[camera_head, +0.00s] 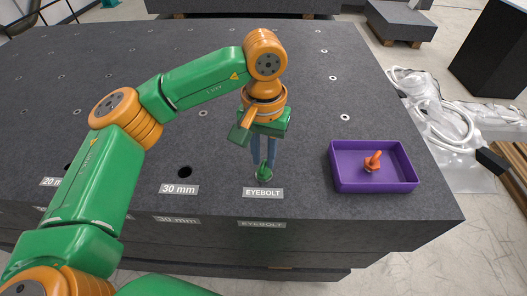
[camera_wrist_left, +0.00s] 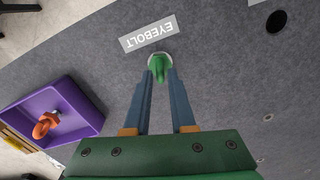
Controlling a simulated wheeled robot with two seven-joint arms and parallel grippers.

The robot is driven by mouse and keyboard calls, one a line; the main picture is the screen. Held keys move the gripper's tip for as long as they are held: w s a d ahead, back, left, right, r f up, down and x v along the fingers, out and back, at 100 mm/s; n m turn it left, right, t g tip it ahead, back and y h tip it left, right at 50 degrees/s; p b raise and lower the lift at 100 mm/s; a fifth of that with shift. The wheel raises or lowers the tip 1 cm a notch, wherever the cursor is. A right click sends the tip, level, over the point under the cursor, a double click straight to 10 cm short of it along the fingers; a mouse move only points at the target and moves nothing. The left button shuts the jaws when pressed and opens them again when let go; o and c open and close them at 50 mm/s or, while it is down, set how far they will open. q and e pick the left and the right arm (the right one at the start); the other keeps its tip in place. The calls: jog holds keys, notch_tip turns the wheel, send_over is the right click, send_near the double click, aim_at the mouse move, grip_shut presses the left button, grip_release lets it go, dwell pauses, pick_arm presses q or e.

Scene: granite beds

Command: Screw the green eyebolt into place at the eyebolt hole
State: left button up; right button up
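The green eyebolt (camera_head: 264,173) stands upright at the eyebolt hole, just behind the EYEBOLT label (camera_head: 263,193) on the dark granite bed. In the left wrist view the green eyebolt (camera_wrist_left: 158,66) sits on a pale round rim beside the label (camera_wrist_left: 149,36). My left gripper (camera_head: 263,163) points down from above, and its two blue fingers flank the eyebolt's ring. In the left wrist view the fingertips (camera_wrist_left: 161,76) close in on both sides of the ring, with green filling the gap. The hole and the thread are hidden under the eyebolt. My right gripper is not in view.
A purple tray (camera_head: 375,187) holding an orange eyebolt (camera_head: 372,161) stands to the right on the granite. An open hole (camera_head: 185,172) lies left, behind a 30 mm label (camera_head: 178,189). Wrapped white cables (camera_head: 437,115) lie beyond the bed's right edge.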

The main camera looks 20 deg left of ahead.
pick_arm(q)
jog(key=o, duration=0.6)
